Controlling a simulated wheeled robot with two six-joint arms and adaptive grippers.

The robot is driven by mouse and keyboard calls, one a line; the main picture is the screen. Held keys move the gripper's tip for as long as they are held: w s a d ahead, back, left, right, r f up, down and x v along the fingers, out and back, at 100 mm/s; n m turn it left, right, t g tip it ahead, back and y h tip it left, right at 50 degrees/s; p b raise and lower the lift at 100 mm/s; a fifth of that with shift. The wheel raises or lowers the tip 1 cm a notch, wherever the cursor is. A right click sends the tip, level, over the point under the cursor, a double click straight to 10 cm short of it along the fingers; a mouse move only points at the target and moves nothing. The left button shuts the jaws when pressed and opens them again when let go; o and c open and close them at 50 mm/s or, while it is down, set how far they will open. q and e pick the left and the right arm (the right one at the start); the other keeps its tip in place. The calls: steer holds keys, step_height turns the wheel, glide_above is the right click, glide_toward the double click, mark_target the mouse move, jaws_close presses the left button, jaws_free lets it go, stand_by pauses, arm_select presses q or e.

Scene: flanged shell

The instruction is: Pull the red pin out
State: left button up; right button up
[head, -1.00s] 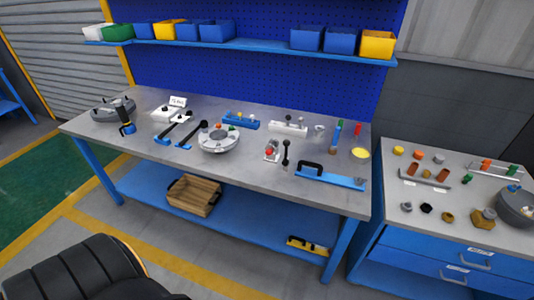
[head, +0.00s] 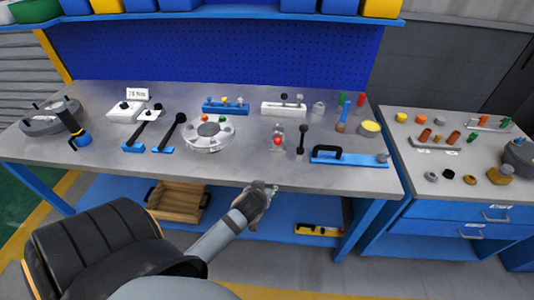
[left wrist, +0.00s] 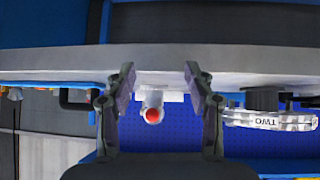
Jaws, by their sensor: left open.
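A red round-ended pin (head: 277,141) sits in a small grey metal fitting (head: 278,129) on the workbench, right of the round flanged shell (head: 209,132). My left gripper (head: 268,188) is in front of the bench's front edge, below and nearer than the pin, and apart from it. In the left wrist view, which is upside down, my left gripper (left wrist: 158,75) is open with nothing between its fingers. The red pin end (left wrist: 152,116) shows beyond them, between the two fingers in the picture. My right gripper is not in view.
Black-handled levers (head: 172,132) are at left. The bench front (head: 240,173) is clear.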

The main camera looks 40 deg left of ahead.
arm_select(q)
step_height(320, 180, up, 4)
steer(key=w+a+n+t, duration=0.2)
steer(key=w, duration=0.1)
steer(key=n+t+y, duration=0.1)
steer(key=n+t, duration=0.1)
glide_toward(277, 144)
steer(key=x, duration=0.9)
steer(key=shift+p, duration=0.3)
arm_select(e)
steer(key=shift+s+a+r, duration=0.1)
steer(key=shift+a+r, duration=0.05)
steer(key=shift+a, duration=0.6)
arm_select(q)
steer(key=shift+c, duration=0.2)
